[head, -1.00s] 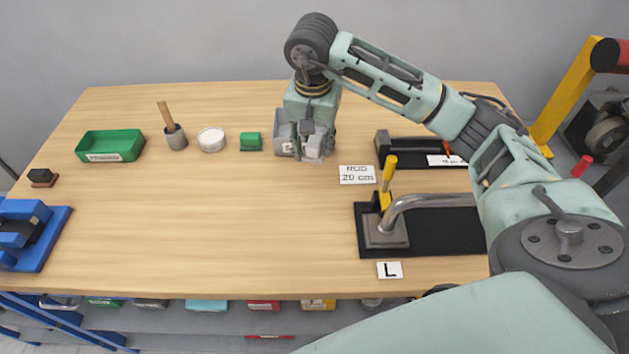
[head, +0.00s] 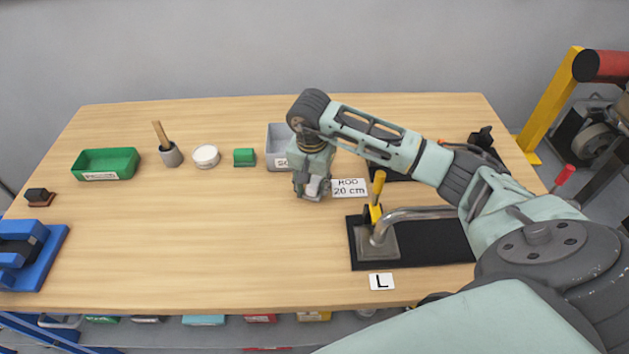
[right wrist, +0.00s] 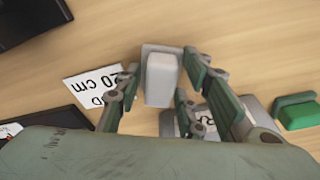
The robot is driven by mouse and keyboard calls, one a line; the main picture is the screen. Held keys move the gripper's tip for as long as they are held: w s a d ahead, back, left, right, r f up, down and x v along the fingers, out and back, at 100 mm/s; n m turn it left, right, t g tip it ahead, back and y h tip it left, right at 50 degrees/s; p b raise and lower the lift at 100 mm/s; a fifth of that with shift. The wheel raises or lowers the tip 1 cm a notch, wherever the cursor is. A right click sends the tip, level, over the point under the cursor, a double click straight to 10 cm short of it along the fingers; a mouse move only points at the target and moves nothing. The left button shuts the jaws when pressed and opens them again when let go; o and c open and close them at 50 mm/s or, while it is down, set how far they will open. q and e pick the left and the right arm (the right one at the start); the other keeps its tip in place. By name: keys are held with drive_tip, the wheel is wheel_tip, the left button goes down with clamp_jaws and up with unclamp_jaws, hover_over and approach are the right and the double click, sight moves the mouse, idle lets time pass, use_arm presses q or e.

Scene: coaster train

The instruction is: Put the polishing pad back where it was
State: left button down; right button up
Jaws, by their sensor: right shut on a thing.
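My right gripper (head: 312,190) is shut on a pale grey-white block (right wrist: 162,78), which looks like the polishing pad. In the right wrist view the block sits between the fingers (right wrist: 160,82). A slightly darker grey part shows along its edge. In the head view the gripper is over the table, just in front of the grey tray (head: 280,137) and left of the "ROD 20 cm" card (head: 349,187). I cannot tell whether the block touches the table. A green block (head: 245,157) of similar shape lies left of the tray. My left gripper is out of view.
A white round container (head: 206,156), a grey cup with a wooden handle (head: 170,153) and a green tray (head: 105,164) stand to the left. A bending tool on a black base (head: 430,243) is at right front. The table's middle left is clear.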

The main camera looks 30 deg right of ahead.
sight(313, 186)
drive_tip(key=shift+f, duration=0.1)
drive_tip(key=o, duration=1.1)
drive_tip(key=shift+r, duration=0.45)
wheel_tip(313, 186, up, 11)
drive_tip(key=s+a+b, duration=0.1)
drive_tip(key=b, duration=0.2)
drive_tip(key=shift+r, duration=0.15)
